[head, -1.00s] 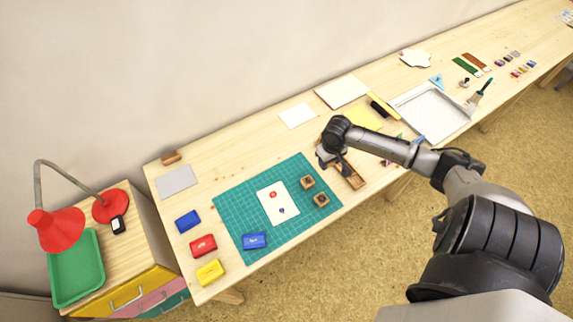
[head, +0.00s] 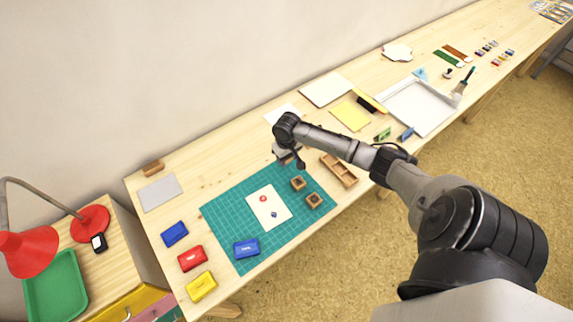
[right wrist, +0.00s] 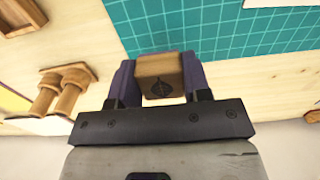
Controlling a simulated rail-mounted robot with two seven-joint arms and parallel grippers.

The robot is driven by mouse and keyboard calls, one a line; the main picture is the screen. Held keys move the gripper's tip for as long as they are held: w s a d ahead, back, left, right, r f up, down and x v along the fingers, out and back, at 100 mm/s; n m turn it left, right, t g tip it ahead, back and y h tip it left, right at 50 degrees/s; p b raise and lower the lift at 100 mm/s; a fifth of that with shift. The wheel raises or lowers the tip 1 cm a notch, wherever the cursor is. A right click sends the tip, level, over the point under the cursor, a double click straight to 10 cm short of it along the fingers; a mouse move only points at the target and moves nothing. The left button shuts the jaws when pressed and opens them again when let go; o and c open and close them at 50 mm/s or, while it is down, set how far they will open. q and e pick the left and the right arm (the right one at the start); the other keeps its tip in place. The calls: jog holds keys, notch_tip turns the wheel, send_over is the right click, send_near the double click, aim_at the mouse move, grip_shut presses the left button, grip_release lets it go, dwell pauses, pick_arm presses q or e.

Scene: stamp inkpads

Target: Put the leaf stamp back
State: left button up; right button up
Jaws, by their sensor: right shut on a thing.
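My right gripper (head: 293,160) is above the table at the back edge of the green cutting mat (head: 222,208). In the right wrist view my right gripper (right wrist: 160,75) is shut on a wooden block, the leaf stamp (right wrist: 160,66), with a dark leaf-like mark on its face. The stamp is too hidden to make out in the head view. A compartmented wooden tray (head: 338,170) stands right of the mat; its corner shows in the right wrist view (right wrist: 35,18). My left gripper is out of view.
Two square wooden pieces (head: 298,183) (head: 314,200) and a printed white card (head: 262,207) lie on the mat. A blue inkpad (head: 246,249) is on its front part. Wooden peg-like pieces (right wrist: 62,88) stand near the gripper. Blue, red and yellow pads (head: 192,258) are at left.

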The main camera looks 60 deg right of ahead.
aim_at(287, 168)
jog(key=shift+f+b, duration=0.6)
jog(key=shift+f, duration=1.45)
jog(key=o, duration=0.8)
jog(key=shift+f, duration=0.1)
